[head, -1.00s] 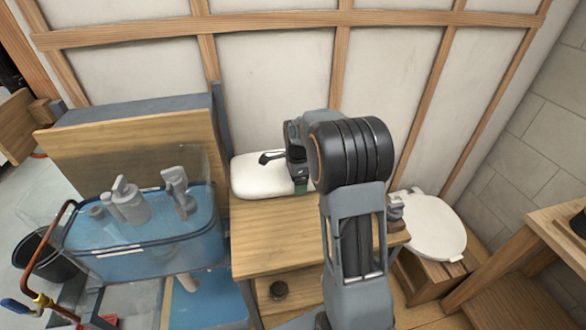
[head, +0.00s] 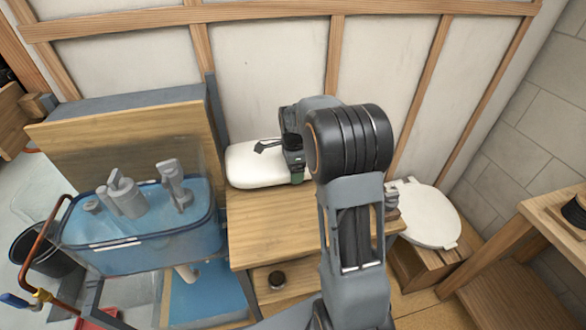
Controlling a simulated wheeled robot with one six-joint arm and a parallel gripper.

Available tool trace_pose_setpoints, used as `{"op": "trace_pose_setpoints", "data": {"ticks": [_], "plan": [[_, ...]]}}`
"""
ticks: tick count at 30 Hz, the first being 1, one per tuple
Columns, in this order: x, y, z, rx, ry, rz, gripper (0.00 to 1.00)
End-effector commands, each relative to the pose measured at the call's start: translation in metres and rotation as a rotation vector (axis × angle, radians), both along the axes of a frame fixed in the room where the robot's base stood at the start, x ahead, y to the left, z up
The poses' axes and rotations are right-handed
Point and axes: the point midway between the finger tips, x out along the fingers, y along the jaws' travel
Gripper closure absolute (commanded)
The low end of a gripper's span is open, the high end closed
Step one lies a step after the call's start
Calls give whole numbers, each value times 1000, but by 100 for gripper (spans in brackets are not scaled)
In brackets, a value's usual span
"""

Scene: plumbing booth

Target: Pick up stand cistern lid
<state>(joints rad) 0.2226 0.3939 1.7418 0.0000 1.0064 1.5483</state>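The white cistern lid (head: 250,171) is a rounded slab at the back of the wooden bench, by the wall. My gripper (head: 281,160) is at the right part of the lid. One dark finger-like part lies over the lid's top, and another part reaches down at its right end. My arm hides the lid's right end and much of the gripper. I cannot tell whether the fingers touch the lid or how far apart they are.
A clear cistern tank (head: 140,240) with blue water and grey fittings stands left, before an upright wooden board (head: 120,150). A white toilet seat (head: 428,218) is at the right. The bench top (head: 265,228) is bare in front of the lid. A copper pipe (head: 45,240) is far left.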

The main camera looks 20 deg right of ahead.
Motion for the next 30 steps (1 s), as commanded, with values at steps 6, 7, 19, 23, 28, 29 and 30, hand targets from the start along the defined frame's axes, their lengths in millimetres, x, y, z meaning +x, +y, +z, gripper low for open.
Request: {"op": "trace_pose_setpoints", "data": {"ticks": [6, 7, 19, 23, 28, 29, 30], "plan": [[2, 0, 37, -2, -10, 0, 72], [2, 0, 43, -2, -10, 0, 72], [1, 0, 102, -2, -9, 0, 72], [-13, 3, 103, -1, -6, 0, 72], [-39, 8, 103, -1, -6, 0, 72], [-44, 9, 103, -1, -7, 0, 72], [-52, 11, 103, -2, -8, 0, 72]]}}
